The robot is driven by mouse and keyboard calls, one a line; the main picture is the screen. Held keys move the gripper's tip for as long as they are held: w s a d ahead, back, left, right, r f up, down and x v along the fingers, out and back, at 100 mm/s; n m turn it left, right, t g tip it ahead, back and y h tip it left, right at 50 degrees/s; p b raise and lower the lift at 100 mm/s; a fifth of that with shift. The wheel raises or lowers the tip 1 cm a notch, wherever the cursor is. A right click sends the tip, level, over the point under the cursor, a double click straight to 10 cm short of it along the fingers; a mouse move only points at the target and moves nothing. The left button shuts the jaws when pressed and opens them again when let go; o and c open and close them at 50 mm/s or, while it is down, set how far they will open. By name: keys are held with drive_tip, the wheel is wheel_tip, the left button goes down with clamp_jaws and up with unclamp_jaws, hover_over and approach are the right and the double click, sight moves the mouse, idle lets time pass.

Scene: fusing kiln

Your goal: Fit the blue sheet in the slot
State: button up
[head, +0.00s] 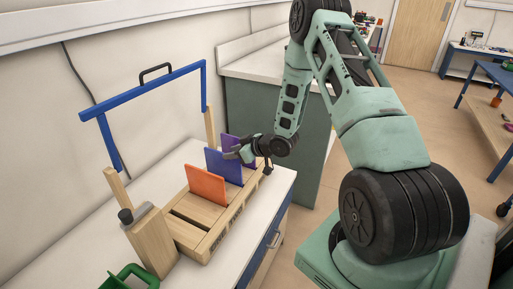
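A wooden slotted rack (190,238) stands on the white bench. The blue sheet (222,167) is upright at the rack, between an orange sheet (207,186) in front and a purple sheet (229,141) behind. My gripper (236,154) reaches in from the right and overlaps the blue sheet's upper right edge. The view is too small to tell whether its fingers grip that edge or are just beside it. The blue sheet's lower edge is near the rack's slats; I cannot tell whether it is seated in a slot.
A blue frame (150,91) with a black handle stands raised over the rack. A wooden block (150,241) with a dark knob is at the rack's near end. A green object (126,278) lies at the front left. Bare bench top (275,187) is right of the rack.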

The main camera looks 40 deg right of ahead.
drive_tip(key=v, duration=1.4)
drive_tip(key=shift+b, duration=0.3)
drive_tip(key=w+a+r+n+g+h, duration=0.1)
drive_tip(key=w+a+r+g, duration=0.25)
drive_tip(key=a, duration=0.65)
drive_tip(key=s+a+r+n+g+h+p, duration=0.1)
drive_tip(key=s+a+r, duration=0.1)
drive_tip(key=a, duration=0.4)
drive_tip(key=s+a+r+g+h, duration=0.1)
drive_tip(key=s+a+r, duration=0.15)
drive_tip(key=a, duration=0.35)
drive_tip(key=s+a+r+g, duration=0.1)
drive_tip(key=s+a+g, duration=0.1)
drive_tip(key=s+a, duration=0.2)
drive_tip(key=s+a+r+n+g, duration=0.1)
drive_tip(key=s+a, duration=0.3)
drive_tip(key=s, duration=0.6)
drive_tip(key=s+a+r+g, duration=0.3)
drive_tip(key=s+a, duration=0.1)
drive_tip(key=s, duration=0.4)
drive_tip(key=shift+a+n+h, duration=0.3)
drive_tip(key=shift+a, duration=0.05)
drive_tip(key=shift+r, duration=0.1)
